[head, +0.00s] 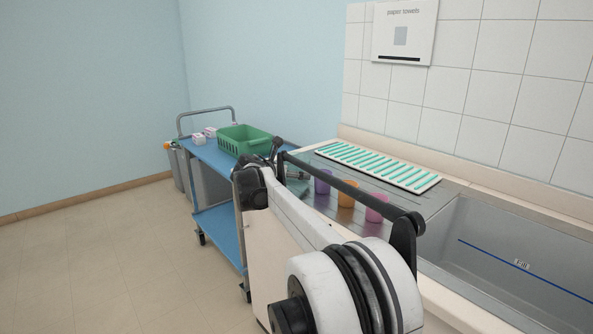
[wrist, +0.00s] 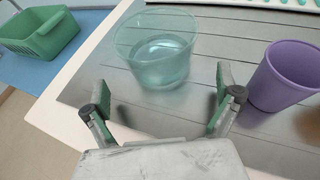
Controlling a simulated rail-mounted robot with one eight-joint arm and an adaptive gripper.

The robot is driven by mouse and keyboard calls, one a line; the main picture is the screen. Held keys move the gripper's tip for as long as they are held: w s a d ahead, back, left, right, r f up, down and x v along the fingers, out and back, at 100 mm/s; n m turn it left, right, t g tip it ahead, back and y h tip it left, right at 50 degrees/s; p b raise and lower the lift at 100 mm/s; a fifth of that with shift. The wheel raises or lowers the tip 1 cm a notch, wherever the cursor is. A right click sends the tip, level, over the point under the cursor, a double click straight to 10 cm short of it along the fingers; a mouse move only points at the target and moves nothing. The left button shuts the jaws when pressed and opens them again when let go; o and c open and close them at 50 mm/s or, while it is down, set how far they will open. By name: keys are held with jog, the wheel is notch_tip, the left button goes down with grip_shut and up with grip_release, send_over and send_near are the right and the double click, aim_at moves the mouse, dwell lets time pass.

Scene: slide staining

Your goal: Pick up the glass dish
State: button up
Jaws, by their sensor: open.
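The glass dish (wrist: 155,52) is a clear, greenish round vessel with liquid in it. It stands upright on the grooved metal drainboard in the wrist view. My gripper (wrist: 160,98) is open and empty, its two fingers spread just on the near side of the dish. The dish lies ahead of the gap between the fingers, and I see no finger closed on it. In the head view, my arm hides most of the dish and the gripper.
A purple cup (wrist: 282,76) stands close to the right finger. An orange cup (head: 347,194) and a pink cup (head: 377,208) stand farther along. A slide tray (head: 425,183) lies behind, and a sink (head: 500,245) is at right. A green basket (head: 243,141) sits on the blue cart (head: 220,224).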

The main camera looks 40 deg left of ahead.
aim_at(294, 158)
jog(key=shift+r+b+x, duration=0.2)
jog(key=shift+b+x, duration=0.1)
jog(key=shift+x, duration=1)
jog(key=shift+r+b+x, duration=0.2)
jog(key=shift+b+x, duration=0.1)
jog(key=shift+x, duration=1)
jog(key=shift+w, duration=0.15)
jog(key=c, duration=1.5)
jog(key=shift+o, duration=0.2)
jog(key=shift+r, duration=0.1)
jog(key=shift+r+p, duration=0.7)
jog(key=shift+r, duration=1.45)
jog(key=a+r+p+v, duration=0.1)
jog(key=a+p+v, duration=0.1)
jog(key=v, duration=1)
jog(key=shift+s+a+r, duration=0.3)
jog(key=shift+s+a, duration=0.05)
